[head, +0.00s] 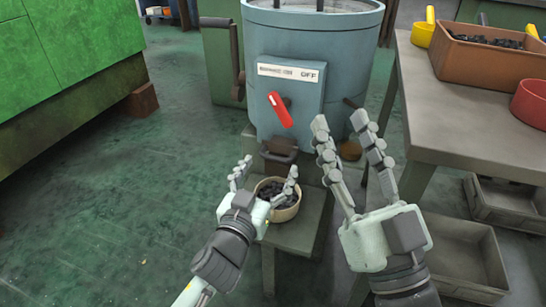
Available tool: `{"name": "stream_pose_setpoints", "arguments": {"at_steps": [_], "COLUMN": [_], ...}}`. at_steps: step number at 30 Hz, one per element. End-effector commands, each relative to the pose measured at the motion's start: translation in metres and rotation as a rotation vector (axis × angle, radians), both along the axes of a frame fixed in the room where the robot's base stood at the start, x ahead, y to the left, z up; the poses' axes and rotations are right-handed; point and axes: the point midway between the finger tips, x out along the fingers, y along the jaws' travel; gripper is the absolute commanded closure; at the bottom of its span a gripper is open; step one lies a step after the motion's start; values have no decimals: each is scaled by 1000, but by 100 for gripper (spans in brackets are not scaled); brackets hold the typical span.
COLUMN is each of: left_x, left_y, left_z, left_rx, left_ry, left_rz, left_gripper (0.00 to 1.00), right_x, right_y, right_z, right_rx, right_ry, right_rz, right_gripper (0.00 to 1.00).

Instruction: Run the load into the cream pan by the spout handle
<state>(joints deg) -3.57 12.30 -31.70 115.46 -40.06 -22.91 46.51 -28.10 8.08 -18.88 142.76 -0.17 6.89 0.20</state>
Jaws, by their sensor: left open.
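The cream pan (291,212) stands on a low grey stand below the machine's spout (280,150) and holds dark pieces. The blue-grey drum machine (345,60) carries a red lever (279,108) beside a plate reading OFF. A brown knob (350,150) shows right of the spout; I cannot tell whether it is the spout handle. My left gripper (266,170) is open in front of the pan, its fingers either side of it in the picture; contact cannot be told. My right gripper (341,122) is open and empty, raised right of the spout, covering part of the machine.
A grey table (450,110) at right bears a brown bin (490,62) of dark pieces, a red container (530,103) and yellow scoops (423,28). Grey crates (455,255) sit on the floor below. A green cabinet (65,45) stands left. The floor at left is clear.

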Motion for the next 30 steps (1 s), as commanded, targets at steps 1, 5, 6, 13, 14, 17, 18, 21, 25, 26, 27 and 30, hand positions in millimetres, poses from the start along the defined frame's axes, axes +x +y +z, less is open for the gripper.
{"name": "stream_pose_setpoints", "arguments": {"at_steps": [1,5,6,13,14,17,18,21,25,26,27,30], "left_x": [10,27,31,40,40,40,40,40,40,40,40,40], "left_y": [-3,-8,-10,-12,-12,-12,-12,-12,-12,-12,-12,-11], "left_z": [1,0,0,-1,-1,-1,-1,-1,-1,-1,-1,-1], "left_rx": [0,1,1,0,0,0,0,0,1,1,1,1], "left_ry": [-2,0,0,2,2,3,3,3,3,3,3,3], "left_rz": [1,2,1,2,2,2,2,2,3,3,4,4], "left_gripper": [22,22,22,22,22,22,22,34,50,53,58,71], "right_x": [0,-1,-1,-1,-1,-1,-1,-1,-1,-1,-1,-1], "right_y": [0,-1,-1,-1,-1,-1,-1,-2,-2,-1,-1,-1], "right_z": [0,1,2,2,2,2,2,2,2,2,2,2], "right_rx": [1,5,6,7,7,7,8,8,8,8,8,7], "right_ry": [-4,-14,-17,-23,-23,-23,-23,-23,-23,-23,-23,-22], "right_rz": [-1,-2,-2,-3,-3,-3,-4,-4,-4,-4,-4,-4], "right_gripper": [60,60,60,60,60,60,60,60,60,60,60,60]}}
